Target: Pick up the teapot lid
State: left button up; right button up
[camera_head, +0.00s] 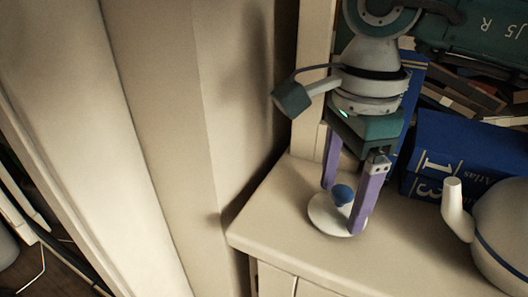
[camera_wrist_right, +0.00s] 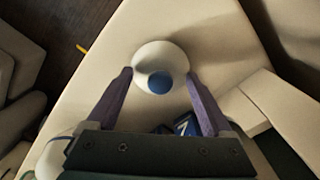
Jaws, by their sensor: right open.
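The teapot lid (camera_head: 324,215) is a white disc with a blue knob, lying on the cream cabinet top near its left front corner. It also shows in the right wrist view (camera_wrist_right: 149,60). My right gripper (camera_head: 345,207) points down over the lid with its two purple fingers apart, one on each side of the blue knob. In the wrist view the right gripper (camera_wrist_right: 158,85) is open around the knob and holds nothing. Whether the fingertips touch the lid I cannot tell. The white teapot (camera_head: 500,235) with a blue band stands at the right. My left gripper is not in view.
Blue books (camera_head: 465,145) stand behind the teapot, close to the right gripper. A cream wall panel (camera_head: 230,90) rises left of the cabinet top (camera_head: 400,260). Bare surface lies between lid and teapot.

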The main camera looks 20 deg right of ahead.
jog(key=shift+c, duration=0.3)
grip_shut()
dwell(0.3)
